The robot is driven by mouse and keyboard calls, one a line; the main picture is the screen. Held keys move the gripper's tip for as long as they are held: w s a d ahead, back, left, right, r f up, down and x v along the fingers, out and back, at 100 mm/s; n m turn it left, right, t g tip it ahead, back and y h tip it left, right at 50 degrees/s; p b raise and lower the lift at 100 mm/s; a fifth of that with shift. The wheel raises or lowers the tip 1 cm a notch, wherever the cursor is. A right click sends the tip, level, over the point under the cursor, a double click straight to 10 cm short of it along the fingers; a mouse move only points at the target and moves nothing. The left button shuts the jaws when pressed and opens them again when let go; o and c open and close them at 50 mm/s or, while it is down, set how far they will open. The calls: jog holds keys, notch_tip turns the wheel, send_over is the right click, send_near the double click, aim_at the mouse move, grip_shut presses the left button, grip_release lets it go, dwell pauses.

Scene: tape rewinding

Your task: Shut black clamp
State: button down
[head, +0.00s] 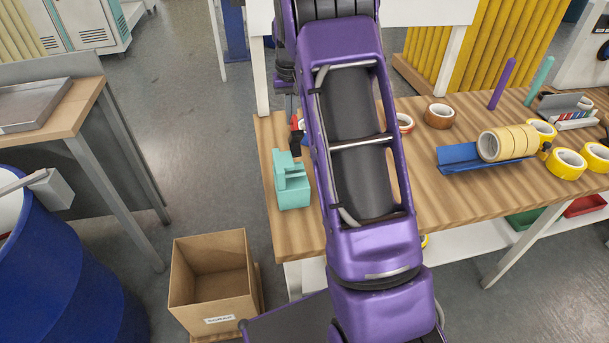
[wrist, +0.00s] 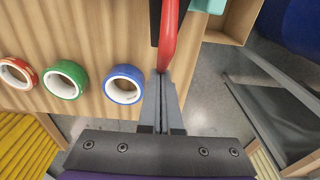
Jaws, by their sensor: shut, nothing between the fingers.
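The black clamp (wrist: 155,14) shows at the top of the wrist view with a long red handle (wrist: 169,38), cut off by the frame edge. In the head view a small black and red part of the clamp (head: 297,142) shows at the table's left side, beside my arm. My gripper (wrist: 163,76) is shut and empty, with its fingertips right at the near end of the red handle. I cannot tell whether they touch it. My arm hides the gripper and most of the clamp in the head view.
A turquoise block-shaped fixture (head: 292,188) stands at the table's (head: 445,205) left front edge. Blue (wrist: 124,85), green (wrist: 66,79) and red (wrist: 15,73) tape rolls lie beside my gripper. A blue holder (head: 455,158) bears pale tape rolls. A cardboard box (head: 190,285) stands on the floor.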

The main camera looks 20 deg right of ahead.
jog(key=shift+s+a+r, duration=0.15)
jog(key=shift+s+r, duration=0.15)
jog(key=shift+s, duration=0.2)
jog(key=shift+s+a+r+b, duration=0.2)
jog(key=shift+s+r, duration=0.15)
jog(key=shift+s, duration=0.6)
jog(key=shift+s+a+r+b, duration=0.15)
jog(key=shift+s+r, duration=0.15)
jog(key=shift+s, duration=0.65)
jog(key=shift+s+a+r+b, duration=0.2)
jog(key=shift+s+r, duration=0.15)
jog(key=shift+s, duration=0.6)
jog(key=shift+s+a+f+b, duration=0.15)
jog(key=shift+s+f+b, duration=0.25)
jog(key=shift+s, duration=0.25)
jog(key=shift+s+a+f+b, duration=0.1)
jog(key=shift+s+f+b, duration=0.3)
jog(key=shift+s, duration=0.25)
jog(key=shift+s+a+f+b, duration=0.15)
jog(key=shift+s+f+b, duration=0.25)
jog(key=shift+s, duration=0.55)
notch_tip(320, 180, up, 9)
jog(key=p, duration=0.6)
send_over(296, 121)
jog(key=s+a, duration=0.1)
jog(key=s, duration=0.4)
jog(key=shift+w+f, duration=0.1)
jog(key=shift+w, duration=0.15)
jog(key=shift+w, duration=0.1)
